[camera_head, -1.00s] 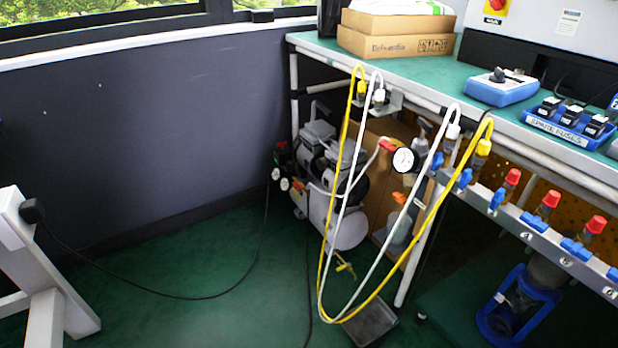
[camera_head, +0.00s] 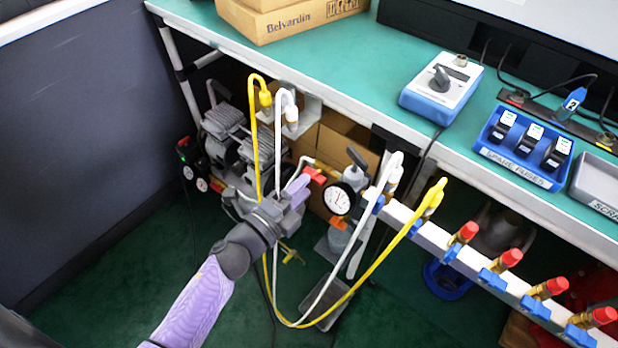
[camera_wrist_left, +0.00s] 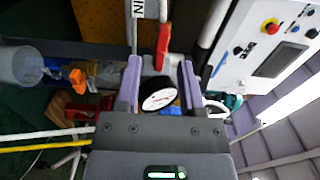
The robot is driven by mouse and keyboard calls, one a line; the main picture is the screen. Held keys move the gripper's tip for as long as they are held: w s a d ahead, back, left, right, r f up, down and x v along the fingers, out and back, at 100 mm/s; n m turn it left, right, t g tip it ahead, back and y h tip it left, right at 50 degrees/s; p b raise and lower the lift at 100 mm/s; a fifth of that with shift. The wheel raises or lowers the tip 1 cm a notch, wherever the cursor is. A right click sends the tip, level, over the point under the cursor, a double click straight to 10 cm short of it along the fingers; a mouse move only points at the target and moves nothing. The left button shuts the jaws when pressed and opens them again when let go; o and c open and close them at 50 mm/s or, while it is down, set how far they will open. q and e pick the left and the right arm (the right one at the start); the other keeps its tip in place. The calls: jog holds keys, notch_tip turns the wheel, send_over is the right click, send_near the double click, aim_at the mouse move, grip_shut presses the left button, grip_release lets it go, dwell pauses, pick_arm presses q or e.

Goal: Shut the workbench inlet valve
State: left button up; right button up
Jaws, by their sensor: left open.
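The inlet valve's red lever (camera_head: 314,175) sits on the pipework under the bench edge, left of a round white gauge (camera_head: 340,199). My left gripper (camera_head: 299,186) is open, with its purple fingers just left of the lever. In the left wrist view the red lever (camera_wrist_left: 162,45) lies ahead of the gap between the fingertips (camera_wrist_left: 160,64), lengthwise to the view. The gauge (camera_wrist_left: 158,97) shows between the fingers there. A pipe with a partly cut-off label (camera_wrist_left: 137,10) runs beside the lever. I cannot tell whether either finger touches the lever. My right gripper is out of view.
Yellow (camera_head: 372,284) and white hoses (camera_head: 342,270) loop down beside my left arm. A compressor (camera_head: 226,130) stands behind it. The green workbench (camera_head: 345,75) overhangs the valve. A manifold with several red-capped valves (camera_head: 507,260) runs to the right.

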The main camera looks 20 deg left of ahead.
aim_at(315, 176)
pick_arm(q)
jog(key=shift+x, duration=1.15)
grip_shut()
jog(key=shift+r, duration=0.1)
jog(key=shift+n+p, duration=2.8)
jog(key=shift+n, duration=6.2)
